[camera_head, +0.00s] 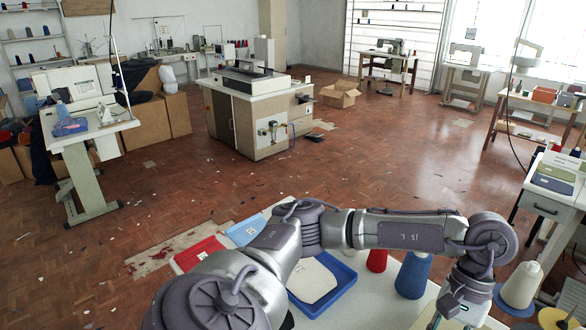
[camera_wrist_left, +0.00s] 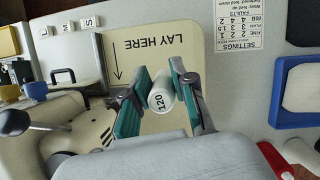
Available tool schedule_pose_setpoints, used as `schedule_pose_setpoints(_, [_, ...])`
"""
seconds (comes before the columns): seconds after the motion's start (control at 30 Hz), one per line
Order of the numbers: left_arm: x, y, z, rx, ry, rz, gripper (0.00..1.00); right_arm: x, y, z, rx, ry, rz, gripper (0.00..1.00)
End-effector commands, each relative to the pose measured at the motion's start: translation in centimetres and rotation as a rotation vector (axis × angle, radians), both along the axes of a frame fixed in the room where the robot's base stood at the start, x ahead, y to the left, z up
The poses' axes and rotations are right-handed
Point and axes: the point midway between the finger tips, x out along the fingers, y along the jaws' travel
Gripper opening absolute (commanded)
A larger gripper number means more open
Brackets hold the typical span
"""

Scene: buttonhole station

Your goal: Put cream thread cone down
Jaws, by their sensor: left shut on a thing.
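My left gripper (camera_wrist_left: 160,92) is shut on the pale cream thread cone (camera_wrist_left: 159,100), whose end marked "120" shows between the green-padded fingers in the left wrist view. A cream pad (camera_wrist_left: 150,48) printed "LAY HERE" with an arrow lies behind it; I cannot tell whether the cone touches it. In the head view my left arm reaches across to the right and its gripper is mostly cut off at the bottom edge. My right gripper is not in view.
A blue tray (camera_head: 341,290) with a cream piece, a red cone (camera_head: 377,261) and a blue cone (camera_head: 412,276) stand on the near table. Another whitish cone (camera_head: 521,284) and a yellow spool (camera_head: 553,318) are at right. A black-knobbed lever (camera_wrist_left: 15,122) is at left in the wrist view.

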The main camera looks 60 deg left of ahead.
Motion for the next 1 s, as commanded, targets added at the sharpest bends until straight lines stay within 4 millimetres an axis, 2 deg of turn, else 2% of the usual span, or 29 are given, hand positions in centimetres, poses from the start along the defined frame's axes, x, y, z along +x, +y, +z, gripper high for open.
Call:
schedule_pose_setpoints(0.37, [3.3,1.3,-1.7,0.004,-0.001,0.491,0.11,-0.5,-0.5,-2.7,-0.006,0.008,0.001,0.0])
schedule_pose_setpoints(0.7, [7.7,3.6,-2.8,0.009,-0.003,1.179,0.11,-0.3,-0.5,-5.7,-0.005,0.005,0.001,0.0])
schedule_pose_setpoints(1.0, [10.8,5.9,-3.3,0.013,-0.003,1.74,0.11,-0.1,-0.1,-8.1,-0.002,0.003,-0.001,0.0])
